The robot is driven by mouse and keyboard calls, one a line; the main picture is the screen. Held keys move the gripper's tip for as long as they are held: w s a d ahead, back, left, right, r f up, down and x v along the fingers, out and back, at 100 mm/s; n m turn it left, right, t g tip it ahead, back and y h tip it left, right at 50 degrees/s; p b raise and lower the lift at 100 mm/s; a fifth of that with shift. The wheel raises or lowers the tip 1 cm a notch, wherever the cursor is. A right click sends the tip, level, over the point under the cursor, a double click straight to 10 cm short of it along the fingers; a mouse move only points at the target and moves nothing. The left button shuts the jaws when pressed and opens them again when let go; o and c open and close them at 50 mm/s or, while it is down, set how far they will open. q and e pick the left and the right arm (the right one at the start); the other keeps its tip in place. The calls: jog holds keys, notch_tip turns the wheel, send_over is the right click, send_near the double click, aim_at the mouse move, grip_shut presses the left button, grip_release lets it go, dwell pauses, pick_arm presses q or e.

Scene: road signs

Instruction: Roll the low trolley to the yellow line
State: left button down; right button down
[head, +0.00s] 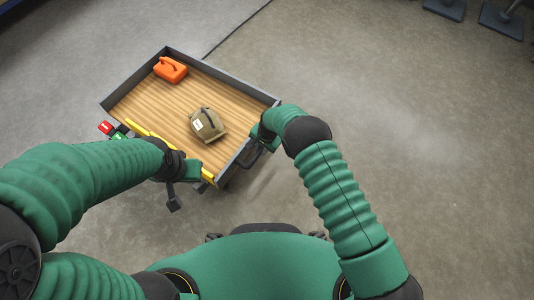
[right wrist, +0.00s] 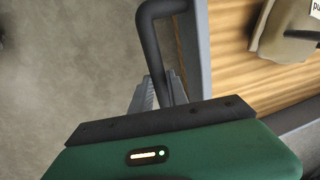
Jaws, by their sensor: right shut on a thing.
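The low trolley (head: 228,92) has a wood-plank deck and a raised grey rim, and stands at an angle on the floor. Its dark bar handle (right wrist: 150,35) sticks out from the near-right side. My right gripper (right wrist: 162,92) is shut on this handle; in the head view the right gripper (head: 262,138) is at the trolley's right corner. My left gripper (head: 185,172) is by the near-left edge, beside a yellow strip (head: 150,134) along that edge. Whether its jaws are open or touching anything is hidden. I see no yellow line on the floor.
An orange canister (head: 171,70) lies at the deck's far-left corner and a tan bag-like load (head: 207,124) near its middle. Small red and green parts (head: 105,127) show at the left edge. Dark stand bases (head: 500,20) are at top right. Concrete floor (head: 400,110) is clear to the right.

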jog(key=shift+w+a+f, duration=0.1)
jog(key=shift+w+a, duration=0.1)
jog(key=shift+a, duration=0.25)
jog(key=shift+w+a, duration=0.1)
jog(key=shift+a, duration=0.05)
jog(key=c, duration=1.3)
grip_release()
jog(key=shift+w+a, duration=0.1)
notch_tip(320, 180, up, 17)
jog(key=s+d+p, duration=0.2)
jog(key=p, duration=0.6)
jog(key=shift+d+f, duration=0.2)
jog(key=shift+d, duration=0.15)
jog(key=shift+w, duration=0.1)
